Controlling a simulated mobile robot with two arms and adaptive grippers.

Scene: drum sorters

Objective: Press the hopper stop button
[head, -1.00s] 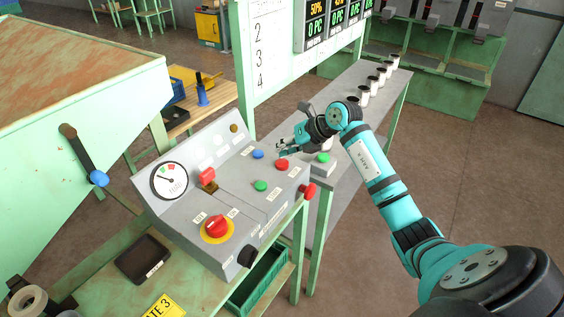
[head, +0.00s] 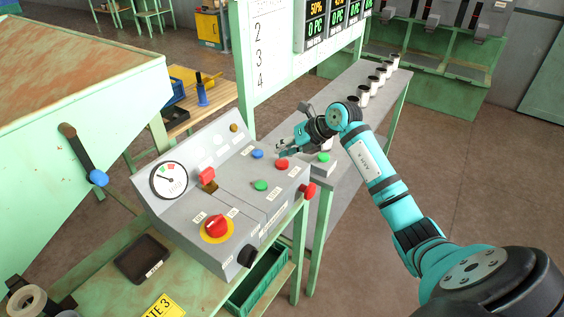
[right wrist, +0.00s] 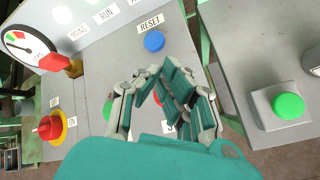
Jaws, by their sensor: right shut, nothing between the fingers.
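The grey sloped console (head: 175,222) stands on a green bench in the head view. It carries a red button (head: 282,164), a green button (head: 261,185) and a blue button (head: 258,154). Their labels are too small to read in the head view; the right wrist view shows RESET by the blue button (right wrist: 154,41). My right gripper (head: 284,150) is shut and empty, with its fingertips just above the panel near the red and blue buttons. In the right wrist view its fingers (right wrist: 160,84) largely hide the red button. I cannot tell whether they touch it. My left gripper is out of view.
A box with a green button (head: 323,158) stands to the right. White cups (head: 364,94) line the grey conveyor table behind. A green hopper (head: 80,100) stands left.

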